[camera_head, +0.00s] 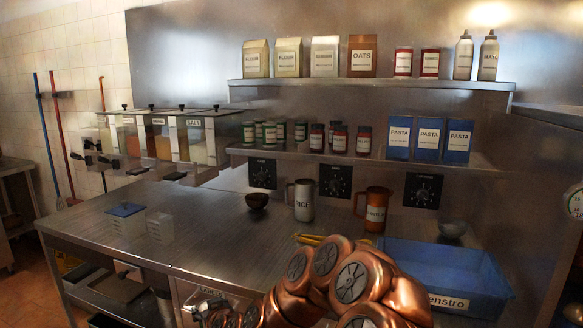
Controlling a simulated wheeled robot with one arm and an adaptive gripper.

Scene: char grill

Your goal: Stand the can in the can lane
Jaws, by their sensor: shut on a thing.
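My copper-coloured arm fills the bottom centre of the head view, in front of the counter. Its gripper cannot be made out, and neither can anything held in it. On the upper shelf (370,84), two red cans (403,62) with white labels stand upright and apart, between the brown oats bag and two grey bottles. On the lower shelf (400,163), small green-labelled containers (270,134) and red-labelled jars (339,139) stand in groups. No lane marked for cans can be identified.
On the steel counter (215,225) stand a rice mug (303,200), a copper mug (374,210), a dark bowl (257,201) and a blue crate (450,268). Blue pasta boxes (428,139) fill the lower shelf's right. A yellow object (310,239) lies partly behind my arm.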

